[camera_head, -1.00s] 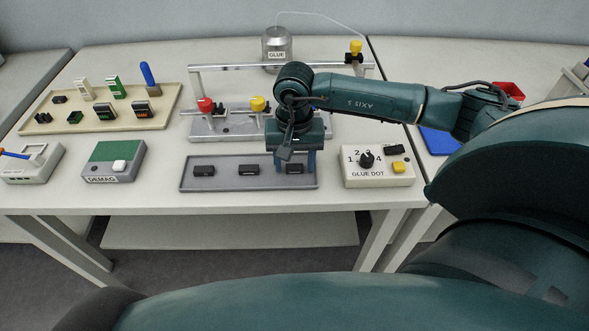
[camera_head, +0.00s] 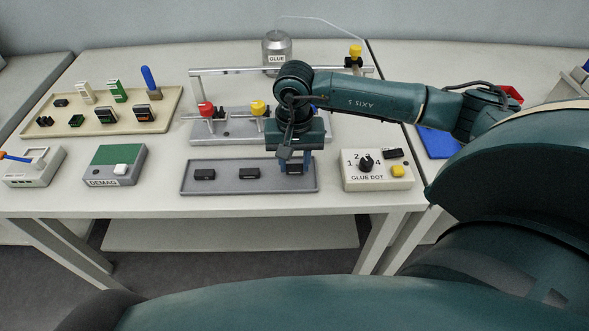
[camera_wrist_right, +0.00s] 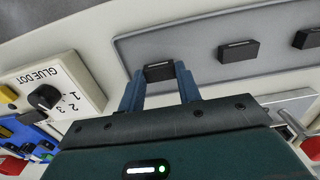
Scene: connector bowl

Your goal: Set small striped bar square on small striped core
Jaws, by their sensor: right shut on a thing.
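My right gripper (camera_head: 294,163) is low over the right end of the grey tray (camera_head: 226,186). It is shut on a small dark bar (camera_head: 294,170). In the right wrist view the held bar (camera_wrist_right: 159,71) sits between the two blue fingertips (camera_wrist_right: 160,76), with a pale stripe along its edge. Two more dark bars, a middle one (camera_head: 249,173) and a left one (camera_head: 204,174), lie in the tray. My left gripper is not in view.
The beige tray (camera_head: 97,129) also holds several coloured blocks. A clamp fixture with red (camera_head: 206,109) and yellow (camera_head: 258,107) knobs stands behind the grey tray. The DEMAG box (camera_head: 114,165) is left, the GLUE DOT box (camera_head: 377,171) right, the glue pot (camera_head: 277,50) behind.

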